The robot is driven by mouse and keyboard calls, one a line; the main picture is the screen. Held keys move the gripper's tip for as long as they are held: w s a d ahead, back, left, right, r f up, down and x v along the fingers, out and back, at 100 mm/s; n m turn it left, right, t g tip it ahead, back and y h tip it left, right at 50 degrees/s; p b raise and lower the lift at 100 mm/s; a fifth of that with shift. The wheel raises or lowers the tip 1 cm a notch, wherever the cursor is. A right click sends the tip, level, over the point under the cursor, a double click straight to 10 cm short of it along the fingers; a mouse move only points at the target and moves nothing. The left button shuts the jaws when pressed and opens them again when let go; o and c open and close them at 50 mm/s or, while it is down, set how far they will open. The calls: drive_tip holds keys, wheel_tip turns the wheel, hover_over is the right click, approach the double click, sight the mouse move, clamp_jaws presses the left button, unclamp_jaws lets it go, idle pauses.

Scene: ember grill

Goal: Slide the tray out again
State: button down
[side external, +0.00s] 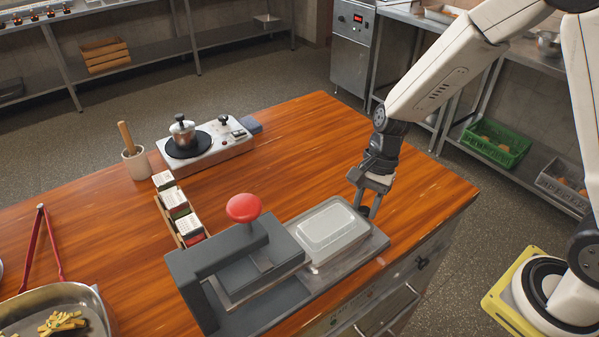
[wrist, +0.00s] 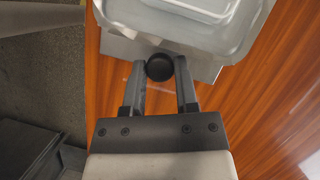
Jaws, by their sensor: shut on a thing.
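The grey metal tray (side external: 377,243) extends to the right from a dark grey press with a red knob (side external: 243,208). A rectangular container with a clear lid (side external: 332,228) sits on the tray, to the right of the press head. The tray's edge (wrist: 118,46) and the container (wrist: 225,42) also show in the wrist view. My gripper (side external: 364,208) is at the tray's far right end. In the wrist view its two fingers (wrist: 160,70) are shut on a round black knob (wrist: 159,67) at the tray's end.
A pan (side external: 88,300) and red tongs (side external: 43,245) lie farther left. The wooden counter behind my gripper is clear.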

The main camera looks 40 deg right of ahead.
drive_tip(key=shift+c, duration=2)
unclamp_jaws()
drive_tip(key=shift+r, duration=0.1)
drive_tip(key=v, duration=0.7)
drive_tip(key=shift+d+r, duration=0.2)
drive_tip(key=shift+r, duration=0.1)
drive_tip(key=s+d+f+n+t+h, duration=0.2)
drive_tip(key=s+d+n+t+h, duration=0.2)
drive_tip(key=n, duration=0.9)
drive_tip(key=s, duration=0.3)
drive_tip(key=shift+f+n, duration=0.2)
drive_tip(key=shift+n, duration=0.1)
